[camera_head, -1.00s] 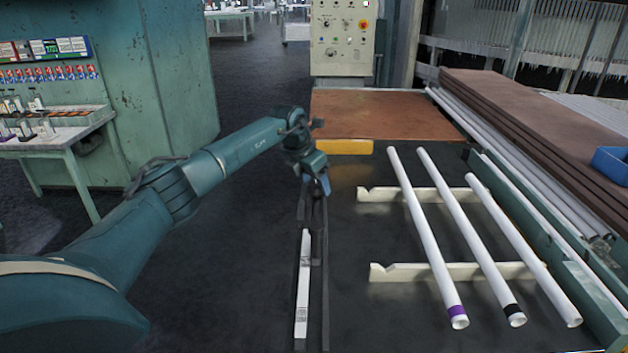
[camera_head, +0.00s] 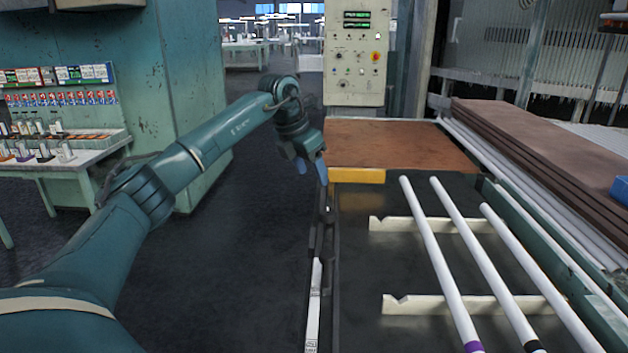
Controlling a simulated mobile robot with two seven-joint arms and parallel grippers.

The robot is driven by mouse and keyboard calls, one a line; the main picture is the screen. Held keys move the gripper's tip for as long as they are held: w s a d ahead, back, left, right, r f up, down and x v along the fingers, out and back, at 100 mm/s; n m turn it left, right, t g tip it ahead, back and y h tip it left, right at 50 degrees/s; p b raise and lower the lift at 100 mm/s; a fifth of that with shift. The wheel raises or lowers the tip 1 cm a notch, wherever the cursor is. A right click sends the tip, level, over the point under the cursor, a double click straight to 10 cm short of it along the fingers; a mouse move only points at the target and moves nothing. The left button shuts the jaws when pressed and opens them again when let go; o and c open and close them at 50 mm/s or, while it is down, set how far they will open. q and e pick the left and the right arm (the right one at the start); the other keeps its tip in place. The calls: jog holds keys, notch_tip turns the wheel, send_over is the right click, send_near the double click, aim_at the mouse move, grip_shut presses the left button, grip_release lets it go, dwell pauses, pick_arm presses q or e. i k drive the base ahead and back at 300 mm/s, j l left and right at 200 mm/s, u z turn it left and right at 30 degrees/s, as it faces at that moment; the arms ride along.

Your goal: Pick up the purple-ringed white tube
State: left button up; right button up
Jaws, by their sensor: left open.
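The purple-ringed white tube (camera_head: 432,254) is the leftmost of three long white tubes lying side by side across two notched cream supports. Its purple ring (camera_head: 473,347) shows at the bottom edge of the view, and its near end is cut off. My left gripper (camera_head: 313,168) is open and empty, pointing down at the table's left edge near the yellow block, to the left of the tube's far end and apart from it. My right gripper is not in view.
A black-ringed tube (camera_head: 477,250) and a plain white tube (camera_head: 535,270) lie to the right. The cream supports (camera_head: 400,304) stand on the dark table. A yellow block (camera_head: 357,175) and brown board (camera_head: 400,143) lie behind. A control box (camera_head: 355,60) stands further back.

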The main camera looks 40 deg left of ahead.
aim_at(470, 339)
jog(key=k, duration=1)
